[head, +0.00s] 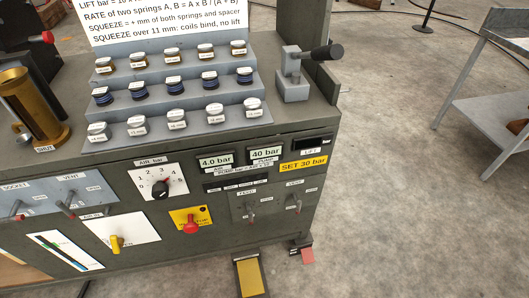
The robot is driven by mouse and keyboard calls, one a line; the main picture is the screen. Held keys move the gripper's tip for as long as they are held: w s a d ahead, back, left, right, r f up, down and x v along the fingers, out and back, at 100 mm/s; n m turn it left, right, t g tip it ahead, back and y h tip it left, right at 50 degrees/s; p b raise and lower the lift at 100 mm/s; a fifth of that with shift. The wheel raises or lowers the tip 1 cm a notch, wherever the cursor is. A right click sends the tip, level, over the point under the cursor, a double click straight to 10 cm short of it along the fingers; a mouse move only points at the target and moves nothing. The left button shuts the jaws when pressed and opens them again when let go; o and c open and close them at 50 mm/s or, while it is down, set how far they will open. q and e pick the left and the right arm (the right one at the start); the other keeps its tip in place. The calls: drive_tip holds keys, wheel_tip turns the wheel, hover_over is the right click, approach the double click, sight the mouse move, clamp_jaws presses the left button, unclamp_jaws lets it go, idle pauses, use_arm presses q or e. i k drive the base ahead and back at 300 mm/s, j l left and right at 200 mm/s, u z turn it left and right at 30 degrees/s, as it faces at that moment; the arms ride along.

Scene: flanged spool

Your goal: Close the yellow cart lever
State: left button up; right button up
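A small yellow lever (116,243) sits on a white plate (140,231) on the front of the dark green bench, low and left of centre. Its handle looks roughly upright. I cannot read a label that names it as the cart lever, and I cannot tell whether it is open or closed. Neither of my grippers is in view.
A red knob on a yellow plate (178,216) is right of the lever. A black dial (160,191) is above. Spring racks (180,95), a brass cylinder (35,105) and a black-handled lever (320,54) stand on top. A yellow pedal (250,278) is below.

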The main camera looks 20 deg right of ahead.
sight(117, 242)
drive_tip(key=u, duration=1.2)
